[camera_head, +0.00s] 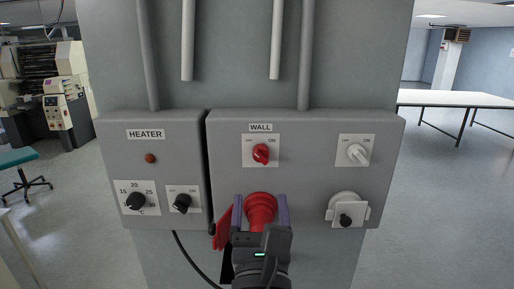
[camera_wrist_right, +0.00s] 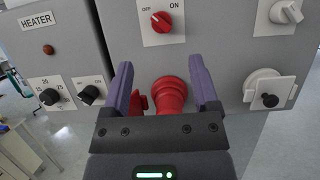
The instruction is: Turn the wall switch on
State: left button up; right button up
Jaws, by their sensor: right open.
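The wall switch (camera_head: 261,153) is a red rotary knob on a white plate under the WALL label, with OFF at left and ON at right. It also shows at the top of the right wrist view (camera_wrist_right: 161,22). Its pointer is too small to read surely. My right gripper (camera_head: 260,207) is open below the knob, apart from it. Its two purple fingers stand either side of the red round socket (camera_wrist_right: 169,96) in the picture; I cannot tell whether they touch it. My left gripper is not in view.
A white knob (camera_head: 358,153) sits right of the switch, above a white round fitting (camera_head: 345,210) with a black knob. The heater box (camera_head: 170,165) with two black knobs is at left. A red flap (camera_head: 220,236) hangs beside the gripper. Vertical conduits run above.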

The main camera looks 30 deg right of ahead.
aim_at(261, 162)
jog(key=p+x, duration=0.2)
jog(key=x, duration=0.6)
jog(key=shift+w+d+r, duration=0.2)
jog(key=shift+w+d+p, duration=0.2)
jog(key=shift+w+p, duration=0.05)
jog(key=shift+p, duration=0.05)
grip_shut()
